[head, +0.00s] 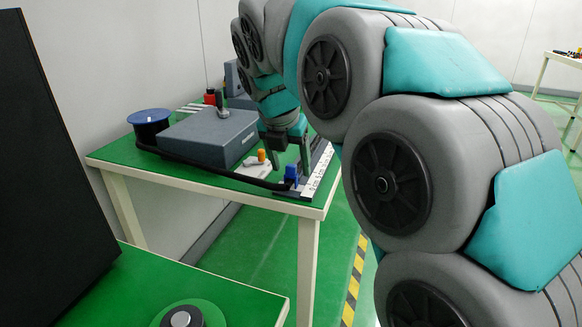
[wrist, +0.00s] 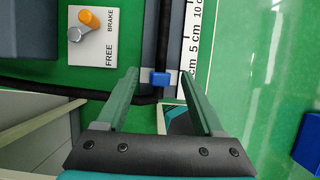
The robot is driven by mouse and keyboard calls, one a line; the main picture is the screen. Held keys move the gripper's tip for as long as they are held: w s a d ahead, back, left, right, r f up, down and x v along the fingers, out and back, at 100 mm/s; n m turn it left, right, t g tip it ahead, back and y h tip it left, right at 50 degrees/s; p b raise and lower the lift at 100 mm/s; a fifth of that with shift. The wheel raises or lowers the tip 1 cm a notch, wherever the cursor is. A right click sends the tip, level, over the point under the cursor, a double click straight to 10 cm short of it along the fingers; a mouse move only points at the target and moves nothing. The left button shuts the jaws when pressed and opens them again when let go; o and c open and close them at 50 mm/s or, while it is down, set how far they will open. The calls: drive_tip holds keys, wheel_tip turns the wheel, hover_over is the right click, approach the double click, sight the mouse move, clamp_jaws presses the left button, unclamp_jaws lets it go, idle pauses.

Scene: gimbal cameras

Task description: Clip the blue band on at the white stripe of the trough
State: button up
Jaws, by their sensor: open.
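The blue band (wrist: 161,80) sits around or on the black cable (wrist: 163,40) at the trough (wrist: 150,30), a dark grey strip. A pale stripe (wrist: 146,76) crosses the trough at the band, and the band covers part of it. Whether the band is clipped there cannot be told. In the head view the blue band (head: 291,172) stands near the table's front corner. My gripper (wrist: 158,76) is open, with one finger on each side of the band in the picture. In the head view my gripper (head: 291,168) points down over it; contact is not visible.
A white ruler (wrist: 196,50) runs right of the trough. A white plate (wrist: 104,55) marked BRAKE and FREE carries an orange peg (wrist: 90,18). A grey box (head: 208,137) and a blue-topped spool (head: 149,117) stand left. The table's front edge is close.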

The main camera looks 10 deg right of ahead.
drive_tip(key=v, duration=0.6)
drive_tip(key=shift+s+r, duration=0.1)
drive_tip(key=shift+r, duration=0.15)
idle(0.4)
drive_tip(key=s+d+f+m+g+y, duration=0.1)
drive_tip(key=s+f+m+g, duration=0.1)
drive_tip(key=s+f+m, duration=1.1)
drive_tip(key=s+f+m+g+y, duration=0.1)
drive_tip(key=s+f+m+g, duration=0.2)
drive_tip(key=s+f+m, duration=0.9)
drive_tip(key=s+m, duration=0.3)
drive_tip(key=s, duration=0.2)
drive_tip(key=shift+s+d+f+m+g+y, duration=0.2)
drive_tip(key=shift+d+f+m+g+y, duration=0.1)
drive_tip(key=shift+d+f, duration=0.05)
